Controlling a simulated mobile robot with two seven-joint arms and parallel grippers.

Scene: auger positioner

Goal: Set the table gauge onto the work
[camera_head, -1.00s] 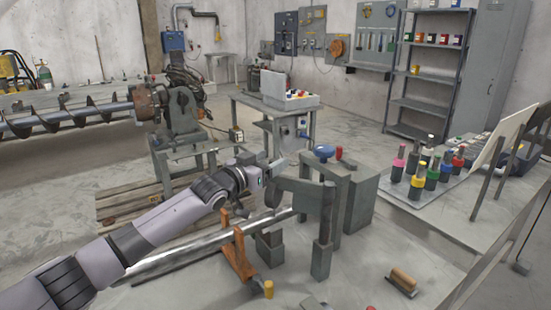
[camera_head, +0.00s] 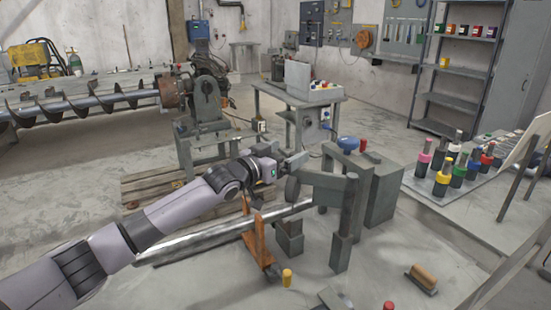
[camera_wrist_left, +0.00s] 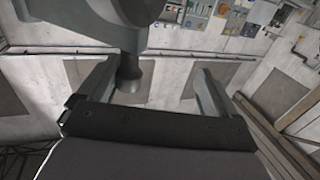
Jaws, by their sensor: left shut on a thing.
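My left gripper (camera_head: 293,163) is at a grey bench fixture (camera_head: 380,190) with a blue knob (camera_head: 348,143) and a red knob (camera_head: 363,145) on top. It meets a grey arm (camera_head: 322,185) that reaches left from the fixture; this may be the table gauge. In the left wrist view, a dark stem with a flared end (camera_wrist_left: 128,80) shows between the fingers, under a large grey body (camera_wrist_left: 95,25). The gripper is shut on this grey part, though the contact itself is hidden. A steel shaft (camera_head: 205,243) lies below, beside an orange stand (camera_head: 258,245). My right gripper is out of view.
Behind are a trolley (camera_head: 290,110), a shelf rack (camera_head: 448,102) and a long auger (camera_head: 85,105).

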